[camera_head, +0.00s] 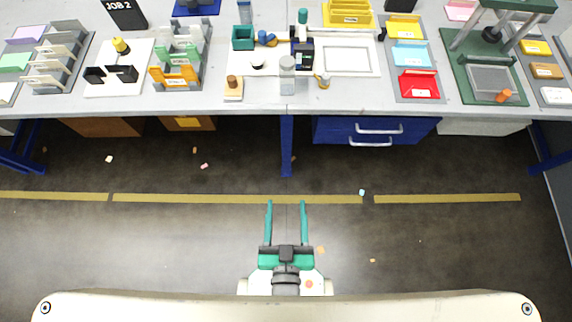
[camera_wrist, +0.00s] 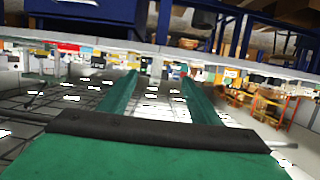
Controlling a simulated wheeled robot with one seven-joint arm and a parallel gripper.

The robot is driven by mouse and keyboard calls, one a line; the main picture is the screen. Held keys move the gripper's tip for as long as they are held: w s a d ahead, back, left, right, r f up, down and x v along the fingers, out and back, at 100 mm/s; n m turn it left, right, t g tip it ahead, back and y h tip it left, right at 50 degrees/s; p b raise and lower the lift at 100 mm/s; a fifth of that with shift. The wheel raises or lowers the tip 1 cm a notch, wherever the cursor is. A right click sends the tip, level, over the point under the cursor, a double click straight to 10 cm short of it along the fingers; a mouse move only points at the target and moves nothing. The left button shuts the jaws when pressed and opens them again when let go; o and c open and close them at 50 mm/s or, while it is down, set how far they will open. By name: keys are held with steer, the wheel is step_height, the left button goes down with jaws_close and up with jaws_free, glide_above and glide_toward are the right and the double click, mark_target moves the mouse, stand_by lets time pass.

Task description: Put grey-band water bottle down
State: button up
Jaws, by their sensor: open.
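A clear, greyish water bottle (camera_head: 287,76) stands upright near the front edge of the workbench (camera_head: 220,103), in front of the plotter area. It looks like the grey-band bottle, though the band is too small to make out surely. My gripper (camera_head: 286,203) is open and empty, with its two green fingers apart. It is over the floor in front of the bench, well short of the bottle and pointing towards the bench. In the wrist view the open fingers (camera_wrist: 159,75) have nothing between them, and I cannot make out the bottle there.
Left of the bottle is a small wooden stand (camera_head: 233,90); right is a small yellow-grey item (camera_head: 323,81). A black device (camera_head: 302,53) stands close behind. Coloured trays (camera_head: 418,86) lie farther right. Blue drawers (camera_head: 376,130) are under the bench. The floor before it has only small scraps.

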steer(key=v, duration=0.5)
steer(key=shift+s+r, duration=0.2)
steer(key=shift+r, duration=0.2)
